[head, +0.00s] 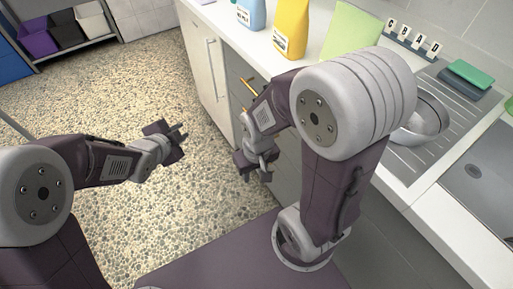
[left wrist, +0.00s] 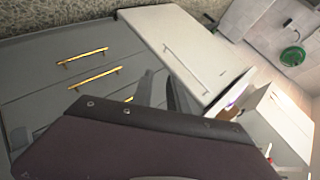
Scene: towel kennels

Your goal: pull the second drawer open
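The grey drawer front (left wrist: 40,85) shows in the left wrist view, with the floor at the picture's top. It carries gold bar handles: one nearest the floor (left wrist: 82,56), a middle one (left wrist: 95,78) and a third (left wrist: 129,99) partly hidden by my gripper. The drawers look shut. In the head view a gold handle (head: 249,84) shows just beyond my right arm, which hides most of the drawers. My left gripper (head: 184,134) is open and empty over the floor, apart from the handles. My right gripper (head: 256,175) is open and empty, low beside the cabinet front.
A white cabinet door (head: 207,70) with a bar handle adjoins the drawers. The counter above holds a yellow pack (head: 291,28), a blue pack (head: 251,14), a green board (head: 350,32) and a sink bowl (head: 425,117). The pebbled floor (head: 120,90) at left is clear.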

